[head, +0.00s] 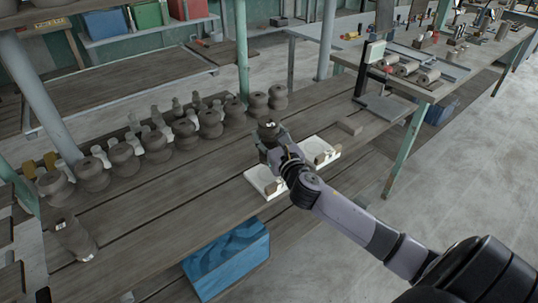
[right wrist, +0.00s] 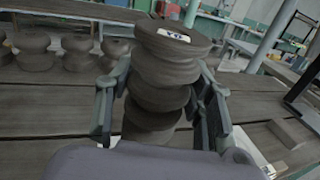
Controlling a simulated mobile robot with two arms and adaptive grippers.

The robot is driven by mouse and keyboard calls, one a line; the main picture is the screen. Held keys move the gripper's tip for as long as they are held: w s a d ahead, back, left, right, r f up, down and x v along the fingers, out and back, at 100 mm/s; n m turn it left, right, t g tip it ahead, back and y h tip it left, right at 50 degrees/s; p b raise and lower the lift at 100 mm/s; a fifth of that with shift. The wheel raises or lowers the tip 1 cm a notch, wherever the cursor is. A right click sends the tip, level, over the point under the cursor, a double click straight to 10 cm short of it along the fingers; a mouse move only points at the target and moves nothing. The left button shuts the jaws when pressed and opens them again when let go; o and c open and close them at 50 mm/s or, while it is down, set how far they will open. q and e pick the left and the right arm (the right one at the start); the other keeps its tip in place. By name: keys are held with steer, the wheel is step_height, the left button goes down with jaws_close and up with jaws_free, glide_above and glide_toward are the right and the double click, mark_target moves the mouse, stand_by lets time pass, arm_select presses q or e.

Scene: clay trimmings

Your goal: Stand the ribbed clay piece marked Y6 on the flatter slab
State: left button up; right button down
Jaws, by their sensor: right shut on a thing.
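My right gripper (head: 270,145) is shut on a dark ribbed clay piece (head: 268,128) and holds it upright over the bench. In the right wrist view, the fingers (right wrist: 160,105) press the sides of the ribbed clay piece (right wrist: 165,70). A white label on its top seems to read Y6. Two pale slabs lie on the bench: the near one (head: 262,183) below and left of my gripper, the far one (head: 328,160) to its right. My arm partly hides both, and I cannot tell which is flatter. My left gripper is not in view.
Several similar ribbed clay pieces (head: 155,145) stand in a row along the back of the bench (head: 190,205). A small block (head: 350,126) lies beyond the slabs. A blue bin (head: 228,258) sits below the bench edge.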

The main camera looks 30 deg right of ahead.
step_height(320, 180, down, 5)
steer(key=shift+r+b, duration=0.1)
steer(key=shift+b, duration=0.6)
steer(key=shift+f, duration=0.5)
steer(key=shift+f, duration=0.15)
steer(key=c, duration=1.1)
jaws_free()
steer(key=o, duration=0.3)
steer(key=shift+o, duration=0.2)
